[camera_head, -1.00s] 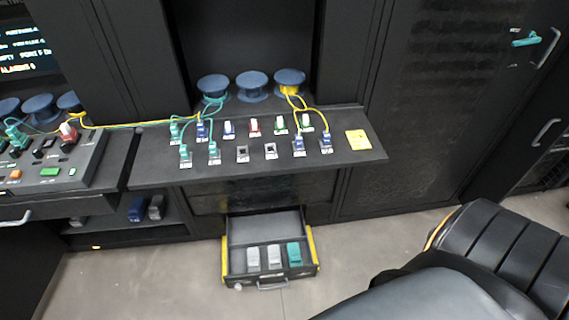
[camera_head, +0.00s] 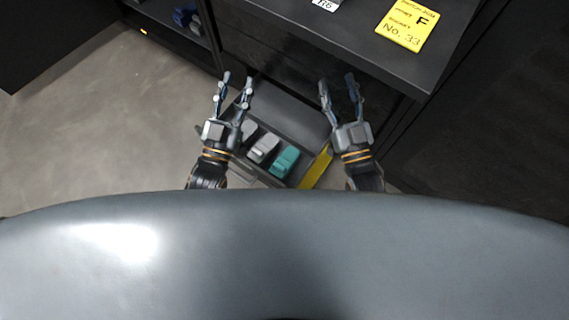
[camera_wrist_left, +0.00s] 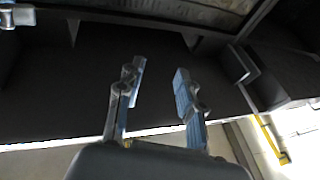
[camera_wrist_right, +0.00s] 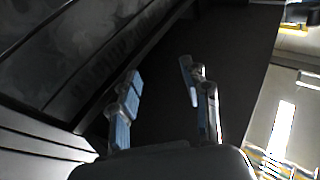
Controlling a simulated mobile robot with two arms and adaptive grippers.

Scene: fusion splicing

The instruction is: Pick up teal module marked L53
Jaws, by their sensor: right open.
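A teal module (camera_head: 285,161) lies in the open drawer (camera_head: 315,168), at the right end of a row beside grey modules (camera_head: 263,148). Any marking on it is too small to read. My left gripper (camera_head: 236,80) is open and empty above the drawer's left side. My right gripper (camera_head: 340,84) is open and empty above the drawer's right side, beyond the teal module. In the left wrist view my left fingers (camera_wrist_left: 158,80) are apart with nothing between them. In the right wrist view my right fingers (camera_wrist_right: 160,80) are also apart. Neither wrist view shows the teal module.
Open floor (camera_head: 90,120) lies left of the drawer.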

